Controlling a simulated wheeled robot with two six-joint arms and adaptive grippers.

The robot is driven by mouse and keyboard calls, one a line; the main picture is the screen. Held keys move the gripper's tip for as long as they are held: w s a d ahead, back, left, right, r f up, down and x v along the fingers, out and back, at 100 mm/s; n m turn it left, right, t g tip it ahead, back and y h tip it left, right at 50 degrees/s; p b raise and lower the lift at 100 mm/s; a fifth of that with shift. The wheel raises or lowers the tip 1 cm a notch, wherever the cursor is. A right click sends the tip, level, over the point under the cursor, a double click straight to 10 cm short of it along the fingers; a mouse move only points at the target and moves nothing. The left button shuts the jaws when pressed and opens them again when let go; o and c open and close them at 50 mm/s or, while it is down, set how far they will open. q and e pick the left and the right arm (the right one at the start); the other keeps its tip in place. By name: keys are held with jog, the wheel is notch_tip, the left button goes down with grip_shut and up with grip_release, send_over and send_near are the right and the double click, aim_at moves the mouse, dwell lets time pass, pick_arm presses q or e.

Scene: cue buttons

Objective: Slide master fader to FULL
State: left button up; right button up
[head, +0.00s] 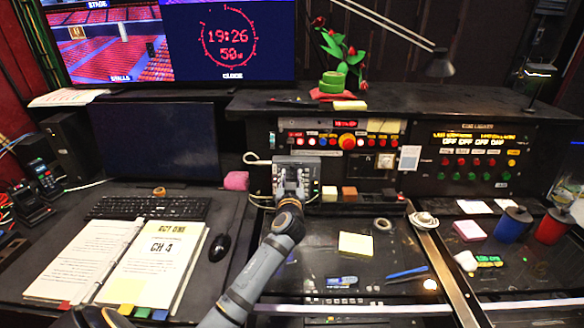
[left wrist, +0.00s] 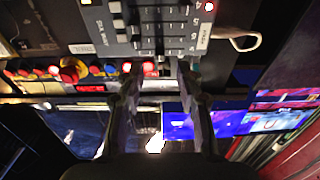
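The grey fader panel (head: 297,163) stands upright under the shelf, at the middle of the head view. It fills the top of the left wrist view (left wrist: 160,32), with dark slots, small knobs and a lit red light. I cannot tell which knob is the master fader, and its lettering is too small to read surely. My left gripper (head: 291,190) is at the panel's lower front and covers part of it. In the left wrist view (left wrist: 158,72) its two fingers are apart, with nothing seen between them; contact with the panel is unclear. My right gripper is not in view.
A button panel (head: 343,139) with a red knob is right of the faders. A white cable (head: 256,159) loops at their left. An open binder (head: 125,262), keyboard (head: 148,208) and mouse (head: 220,247) lie at left. A yellow note (head: 356,243) lies on the desk.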

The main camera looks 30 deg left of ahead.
aim_at(291, 167)
pick_arm(q)
jog(key=x, duration=0.3)
jog(key=shift+w+a+r+p, duration=0.15)
jog(key=shift+w+r+p, duration=0.1)
jog(key=shift+p, duration=0.1)
jog(key=shift+w+a+f, duration=0.15)
jog(key=shift+w+f, duration=0.05)
jog(key=shift+w, duration=0.1)
jog(key=shift+s+r, duration=0.1)
grip_shut()
